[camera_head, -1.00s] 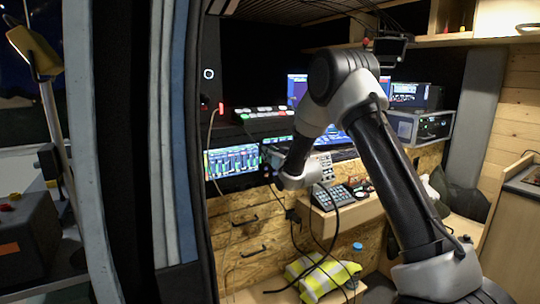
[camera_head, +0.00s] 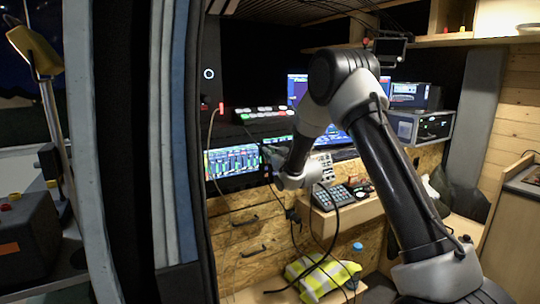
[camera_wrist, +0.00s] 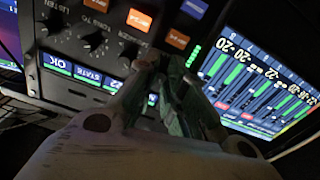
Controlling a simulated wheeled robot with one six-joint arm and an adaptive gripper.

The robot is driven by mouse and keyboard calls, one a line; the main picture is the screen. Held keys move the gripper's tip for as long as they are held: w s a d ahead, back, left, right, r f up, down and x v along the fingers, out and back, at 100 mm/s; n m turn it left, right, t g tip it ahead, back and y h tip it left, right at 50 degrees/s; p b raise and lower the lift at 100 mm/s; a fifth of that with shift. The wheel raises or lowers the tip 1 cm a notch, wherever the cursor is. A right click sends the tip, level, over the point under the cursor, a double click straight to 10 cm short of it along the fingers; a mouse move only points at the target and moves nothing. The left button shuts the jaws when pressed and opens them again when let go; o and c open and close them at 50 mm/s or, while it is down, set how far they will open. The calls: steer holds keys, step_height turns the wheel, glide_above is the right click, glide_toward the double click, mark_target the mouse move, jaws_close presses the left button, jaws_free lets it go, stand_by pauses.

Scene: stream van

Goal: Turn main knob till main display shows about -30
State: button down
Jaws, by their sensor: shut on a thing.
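My gripper (camera_wrist: 165,75) is shut at the face of a dark audio panel (camera_wrist: 75,22). What it grips is hidden between the fingertips; it appears to be a knob on that panel. In the head view my gripper is mostly hidden behind my wrist. A lit screen (camera_wrist: 262,82) with green level bars is right beside the fingers in the wrist view; it also shows in the head view (camera_head: 233,160). Tilted numbers along its top include what looks like -20 twice; the others are hard to read. I cannot tell which number is the main one.
Several small black knobs (camera_wrist: 95,42) and orange and blue lit buttons (camera_wrist: 178,40) surround the fingers. A button panel (camera_head: 263,113) is above the screen. A keypad (camera_head: 335,197) sits on the desk to the right. Loose cables hang below my wrist.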

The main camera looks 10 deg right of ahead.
steer(key=c, duration=1.7)
jaws_free()
steer(key=v, duration=1.2)
